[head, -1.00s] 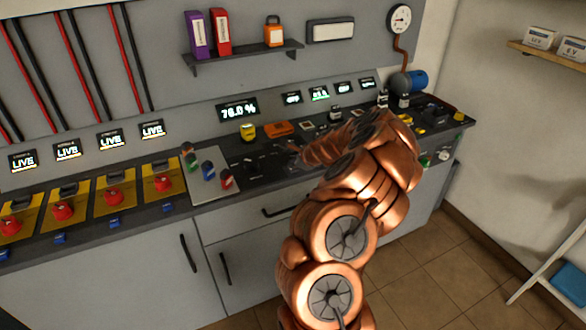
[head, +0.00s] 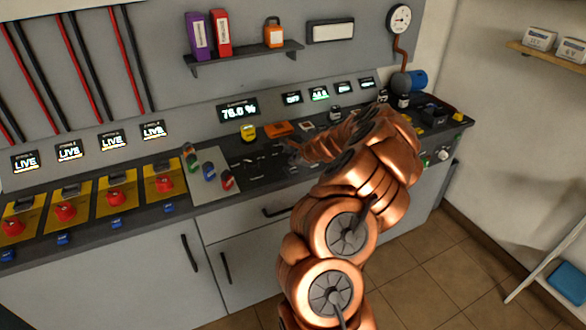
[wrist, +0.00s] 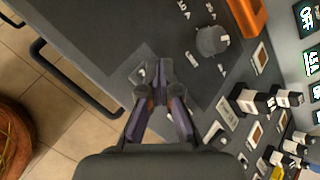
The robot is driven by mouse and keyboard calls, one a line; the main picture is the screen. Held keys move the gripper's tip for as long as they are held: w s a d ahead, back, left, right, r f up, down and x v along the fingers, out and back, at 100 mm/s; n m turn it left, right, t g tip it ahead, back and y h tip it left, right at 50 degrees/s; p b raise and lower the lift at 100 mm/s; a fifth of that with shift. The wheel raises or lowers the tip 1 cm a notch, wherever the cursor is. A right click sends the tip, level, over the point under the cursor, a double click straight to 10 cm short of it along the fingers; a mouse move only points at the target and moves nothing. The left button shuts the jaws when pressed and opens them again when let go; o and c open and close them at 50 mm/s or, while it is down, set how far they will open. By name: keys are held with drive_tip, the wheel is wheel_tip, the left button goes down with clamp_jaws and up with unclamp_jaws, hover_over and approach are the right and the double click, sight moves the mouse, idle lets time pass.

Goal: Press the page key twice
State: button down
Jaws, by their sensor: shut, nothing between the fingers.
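My gripper (wrist: 155,80) is shut and empty, pointing down at the dark worktop. Its two fingers meet near the middle of the wrist view. In the head view my gripper (head: 290,148) is small and dark over the control area, partly hidden by my arm. A small pale mark, perhaps part of a key (wrist: 141,73), shows right beside the fingertips; the fingers cover the rest. I cannot read any page label or tell whether the tips touch a key. A row of small lit displays (head: 319,94) stands behind, one reading unclear.
A grey rotary knob (wrist: 212,40) with dial marks is near the fingers, with an orange object (wrist: 248,16) beyond. Dark-and-white blocks (wrist: 248,101) stand to the right. In the head view, red switches (head: 116,196) on yellow plates line the left. A drawer handle (wrist: 48,62) projects at the front edge.

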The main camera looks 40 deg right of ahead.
sight(294, 169)
drive_tip(key=shift+r+p, duration=2)
drive_tip(key=shift+r, duration=0.5)
drive_tip(key=shift+d+r+b, duration=0.2)
drive_tip(key=shift+r+b, duration=0.2)
drive_tip(key=shift+b, duration=0.15)
wheel_tip(294, 169, up, 3)
drive_tip(key=b, duration=0.3)
drive_tip(key=shift+a, duration=0.1)
drive_tip(key=shift+a+b, duration=0.15)
drive_tip(key=shift+b, duration=0.7)
drive_tip(key=shift+f, duration=0.15)
